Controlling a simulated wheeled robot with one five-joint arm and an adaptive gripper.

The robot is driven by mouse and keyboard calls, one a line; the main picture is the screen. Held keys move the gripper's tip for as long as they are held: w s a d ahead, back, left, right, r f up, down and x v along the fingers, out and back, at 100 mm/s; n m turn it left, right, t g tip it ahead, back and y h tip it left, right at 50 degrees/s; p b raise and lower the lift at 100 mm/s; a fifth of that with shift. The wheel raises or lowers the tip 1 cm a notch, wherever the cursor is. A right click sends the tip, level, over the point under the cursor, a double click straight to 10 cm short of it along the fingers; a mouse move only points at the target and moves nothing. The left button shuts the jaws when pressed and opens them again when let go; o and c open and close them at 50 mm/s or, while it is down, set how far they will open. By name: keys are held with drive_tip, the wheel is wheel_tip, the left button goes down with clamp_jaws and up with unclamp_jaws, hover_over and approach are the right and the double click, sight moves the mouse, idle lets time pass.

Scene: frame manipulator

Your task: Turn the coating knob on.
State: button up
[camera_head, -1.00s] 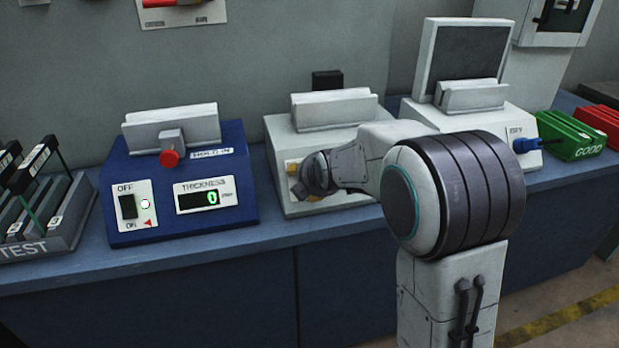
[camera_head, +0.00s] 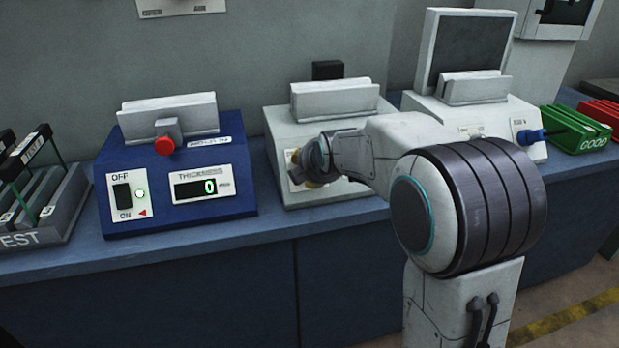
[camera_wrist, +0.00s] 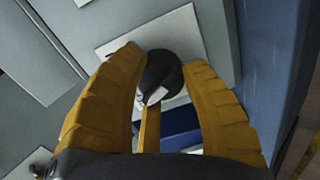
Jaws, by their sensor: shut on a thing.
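The coating knob (camera_wrist: 163,85) is dark and rounded, with a pale mark, on a white plate (camera_wrist: 118,40) in the wrist view. In the head view my gripper (camera_head: 308,170) is at the front of the middle white machine (camera_head: 345,112). There my wrist and arm hide the knob, so its setting cannot be told.
A blue thickness tester (camera_head: 240,150) with a red button stands to the left, beside a grey TEST rack (camera_head: 70,205). Another white machine (camera_head: 530,110) and a green GOOD tray (camera_head: 570,135) stand right. All are on a blue bench (camera_head: 270,225).

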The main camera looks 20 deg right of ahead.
drive_tip(key=shift+f+m+b, duration=0.1)
drive_tip(key=shift+m+b, duration=0.7)
drive_tip(key=o, duration=1.2)
drive_tip(key=v, duration=1.2)
